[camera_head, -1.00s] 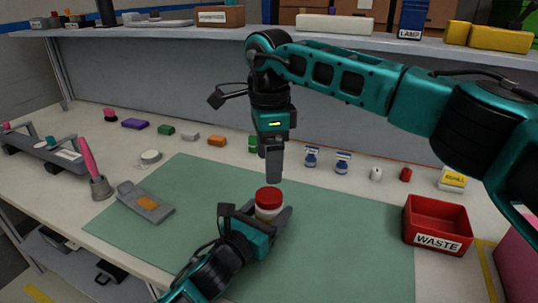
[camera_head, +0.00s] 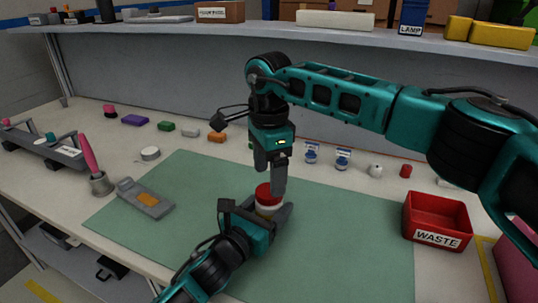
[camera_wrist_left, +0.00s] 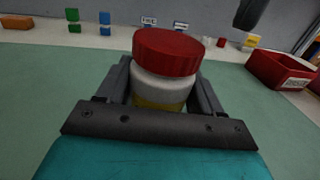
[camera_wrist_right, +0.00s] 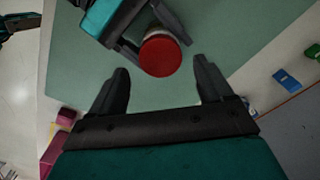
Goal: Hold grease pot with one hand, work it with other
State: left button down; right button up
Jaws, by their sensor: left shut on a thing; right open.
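The grease pot (camera_head: 268,199) is a white jar with a red lid and a yellow band low on its side. It stands upright over the green mat (camera_head: 340,240). My left gripper (camera_wrist_left: 160,95) is shut around the jar's body, below the lid. My right gripper (camera_head: 270,180) points down just above the lid, jaws open. In the right wrist view the red lid (camera_wrist_right: 160,57) appears ahead of the gap between the open fingers (camera_wrist_right: 163,75). I cannot tell whether a finger touches the lid.
A red waste bin (camera_head: 437,215) stands at the right. A grey tool with an orange patch (camera_head: 146,199) lies on the mat's left, beside a pink-handled brush in a holder (camera_head: 94,172). Several small blocks and bottles line the back. The mat's right part is clear.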

jog(key=shift+f, duration=1.85)
jog(key=shift+c, duration=0.3)
jog(key=c, duration=1)
jog(key=m, duration=1.1)
jog(key=shift+m, duration=0.3)
jog(key=o, duration=1.1)
jog(key=shift+o, duration=0.2)
